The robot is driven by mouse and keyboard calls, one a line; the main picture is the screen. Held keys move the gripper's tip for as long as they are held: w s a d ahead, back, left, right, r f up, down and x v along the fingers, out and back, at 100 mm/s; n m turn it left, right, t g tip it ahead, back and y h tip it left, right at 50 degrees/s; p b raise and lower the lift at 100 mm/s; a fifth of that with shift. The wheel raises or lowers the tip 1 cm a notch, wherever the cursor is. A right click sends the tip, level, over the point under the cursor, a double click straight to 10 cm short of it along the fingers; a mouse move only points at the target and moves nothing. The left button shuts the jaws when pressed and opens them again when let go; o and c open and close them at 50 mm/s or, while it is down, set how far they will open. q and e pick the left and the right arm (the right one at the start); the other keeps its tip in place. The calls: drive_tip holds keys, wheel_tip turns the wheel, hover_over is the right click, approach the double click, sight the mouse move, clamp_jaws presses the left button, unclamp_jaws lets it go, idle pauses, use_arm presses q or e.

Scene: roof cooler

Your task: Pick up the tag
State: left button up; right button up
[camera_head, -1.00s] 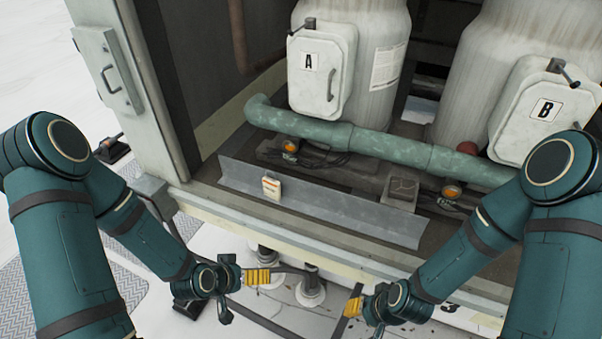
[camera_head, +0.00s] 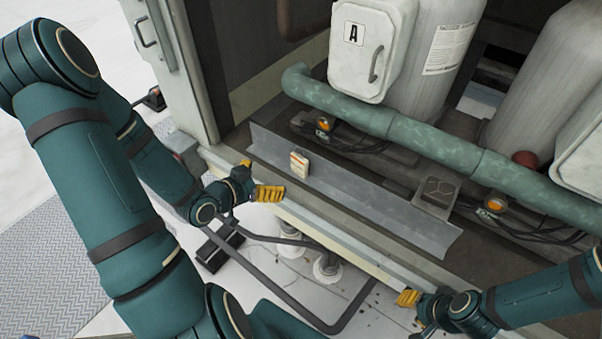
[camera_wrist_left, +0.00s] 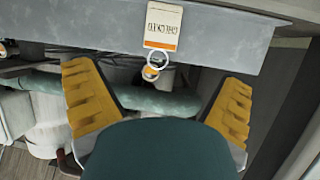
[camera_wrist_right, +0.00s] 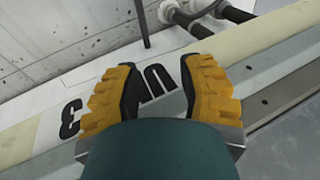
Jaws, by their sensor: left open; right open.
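The tag (camera_head: 300,164) is a small pale block with an orange band, at the grey metal angle strip (camera_head: 350,195) inside the cabinet's front edge. In the left wrist view the tag (camera_wrist_left: 163,25) shows print, an orange end and a white ring (camera_wrist_left: 158,57). My left gripper (camera_head: 258,179) is open and empty, just left of and below the tag in the head view. In its wrist view the tag lies ahead of the gap between its fingers (camera_wrist_left: 157,78). My right gripper (camera_head: 408,300) is open and empty by the cabinet's sill, far from the tag; its wrist view shows both fingers (camera_wrist_right: 162,75).
A green pipe (camera_head: 400,125) runs behind the strip, before a tank with door A (camera_head: 367,50). A small block (camera_head: 437,193) and orange-topped fittings (camera_head: 324,124) sit behind the strip. The cabinet's pale sill (camera_head: 320,232) lies in front. Dark hoses (camera_head: 300,310) run below.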

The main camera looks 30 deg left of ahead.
sight(297, 163)
use_arm(q)
drive_tip(key=b+x, duration=0.6)
drive_tip(key=shift+w+d+f, duration=0.1)
drive_tip(key=shift+w+d, duration=0.1)
drive_tip(key=shift+w, duration=0.15)
drive_tip(key=shift+a+r+b+x, duration=0.15)
drive_tip(key=shift+b+x, duration=0.2)
drive_tip(key=shift+x, duration=1.05)
drive_tip(key=shift+a+r+b+x, duration=0.15)
drive_tip(key=shift+b+x, duration=0.15)
drive_tip(key=shift+x, duration=1.1)
drive_tip(key=shift+w+d, duration=0.1)
drive_tip(key=shift+w, duration=0.05)
drive_tip(key=shift+c, duration=0.2)
drive_tip(key=c, duration=1.2)
